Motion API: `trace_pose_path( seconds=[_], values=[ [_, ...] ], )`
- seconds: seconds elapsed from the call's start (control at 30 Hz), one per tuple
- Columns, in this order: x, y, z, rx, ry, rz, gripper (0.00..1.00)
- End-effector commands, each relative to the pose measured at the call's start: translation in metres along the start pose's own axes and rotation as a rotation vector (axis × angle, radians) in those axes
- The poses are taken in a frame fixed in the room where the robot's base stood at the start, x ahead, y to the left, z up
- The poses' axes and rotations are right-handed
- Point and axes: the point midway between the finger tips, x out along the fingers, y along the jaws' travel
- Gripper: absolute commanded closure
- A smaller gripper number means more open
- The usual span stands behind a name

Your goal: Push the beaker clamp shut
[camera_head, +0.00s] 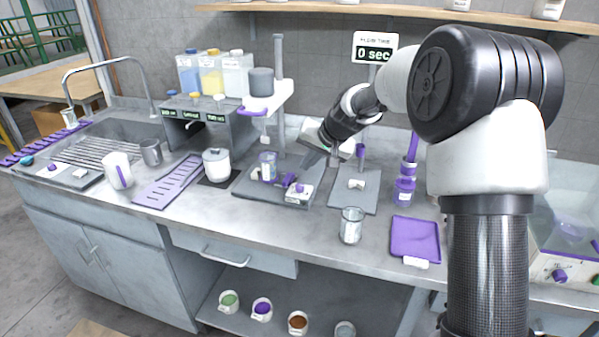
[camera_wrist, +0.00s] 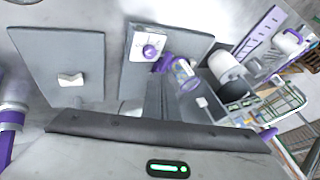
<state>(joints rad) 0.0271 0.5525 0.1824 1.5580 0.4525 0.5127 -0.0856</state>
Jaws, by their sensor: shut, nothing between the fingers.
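The beaker clamp (camera_head: 289,180) is a small purple part on a grey stand base (camera_head: 245,190). It shows in the wrist view (camera_wrist: 163,64) beside a clear beaker (camera_head: 267,170) with purple markings, which the wrist view also shows (camera_wrist: 187,77). I cannot tell whether the clamp is open or closed around the beaker. A white control box (camera_head: 299,194) with a purple knob is in front of it. My gripper (camera_head: 303,172) is shut and empty, pointing down just behind and right of the clamp. In the wrist view its fingers (camera_wrist: 162,90) end close to the clamp; contact is unclear.
A second grey stand base (camera_head: 366,196) with a white piece stands to the right. An empty glass beaker (camera_head: 351,226) and a purple tray (camera_head: 415,238) are near the front edge. A white pot (camera_head: 216,165) and a purple rack (camera_head: 168,182) stand left.

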Motion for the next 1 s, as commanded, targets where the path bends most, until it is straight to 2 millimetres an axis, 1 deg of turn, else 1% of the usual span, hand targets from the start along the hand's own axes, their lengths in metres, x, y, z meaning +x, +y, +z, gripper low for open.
trace_pose_path(
  seconds=[0.17, 0.3, 0.5, 0.6, 0.7, 1.0],
  values=[
    [0.028, 0.001, 0.002, 0.000, -0.004, 0.001, 1.00],
    [0.055, 0.000, 0.001, 0.000, -0.003, 0.001, 1.00],
    [0.084, 0.000, 0.001, -0.001, -0.002, 0.000, 1.00],
    [0.091, 0.000, 0.001, 0.000, -0.001, 0.001, 1.00],
    [0.095, 0.000, 0.000, 0.000, 0.000, 0.001, 1.00],
    [0.096, 0.000, 0.000, 0.000, 0.000, 0.001, 1.00]
  ],
)
